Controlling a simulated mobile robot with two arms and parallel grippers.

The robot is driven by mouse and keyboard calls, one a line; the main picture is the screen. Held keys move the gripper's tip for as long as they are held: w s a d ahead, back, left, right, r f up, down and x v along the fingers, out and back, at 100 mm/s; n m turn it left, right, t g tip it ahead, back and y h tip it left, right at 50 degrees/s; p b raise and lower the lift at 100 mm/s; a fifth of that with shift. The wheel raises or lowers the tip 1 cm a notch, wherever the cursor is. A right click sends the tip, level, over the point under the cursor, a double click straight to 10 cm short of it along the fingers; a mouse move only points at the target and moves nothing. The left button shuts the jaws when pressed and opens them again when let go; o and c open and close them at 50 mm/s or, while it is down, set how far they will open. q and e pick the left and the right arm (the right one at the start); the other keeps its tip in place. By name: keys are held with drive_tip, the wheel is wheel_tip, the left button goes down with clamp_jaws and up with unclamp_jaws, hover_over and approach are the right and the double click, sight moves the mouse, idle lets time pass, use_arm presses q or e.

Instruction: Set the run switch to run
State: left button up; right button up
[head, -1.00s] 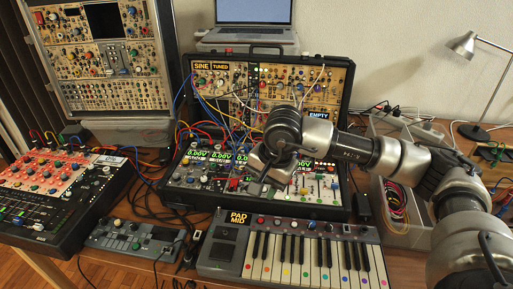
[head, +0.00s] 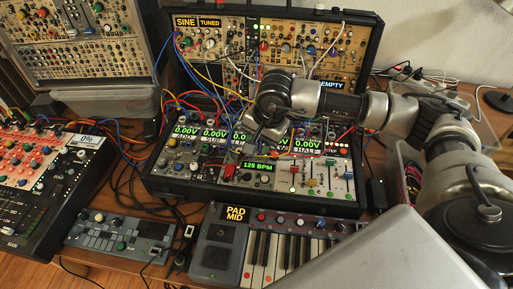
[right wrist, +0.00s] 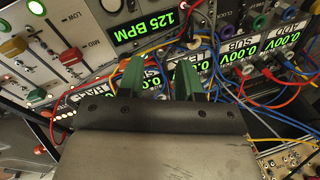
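The synth case (head: 270,200) stands open on the table, its lower panel full of knobs, sliders and patch cables. A module with a "125 BPM" display (head: 258,168) sits at the lower middle; the display also shows in the right wrist view (right wrist: 144,24). I cannot make out a switch marked run in either view. My right gripper (head: 258,138) is over the lower panel, just above that display. In the right wrist view its two green fingers (right wrist: 161,78) stand apart with nothing gripped between them, near patch cables. My left gripper is not in view.
A keyboard (head: 275,243) labelled "PAD MID" lies in front of the case. A small grey controller (head: 118,236) and a red-panelled mixer (head: 40,165) are at the left. Red, blue and yellow cables crowd the panel around the gripper.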

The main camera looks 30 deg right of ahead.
drive_tip(key=x, duration=0.4)
drive_tip(key=shift+f, duration=0.15)
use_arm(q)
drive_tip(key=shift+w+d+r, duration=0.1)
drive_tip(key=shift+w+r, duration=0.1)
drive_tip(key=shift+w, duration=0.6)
use_arm(e)
drive_tip(key=shift+w, duration=0.1)
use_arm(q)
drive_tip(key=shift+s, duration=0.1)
use_arm(e)
drive_tip(key=shift+c, duration=0.5)
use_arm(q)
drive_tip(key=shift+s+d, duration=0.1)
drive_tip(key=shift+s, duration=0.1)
use_arm(e)
clamp_jaws()
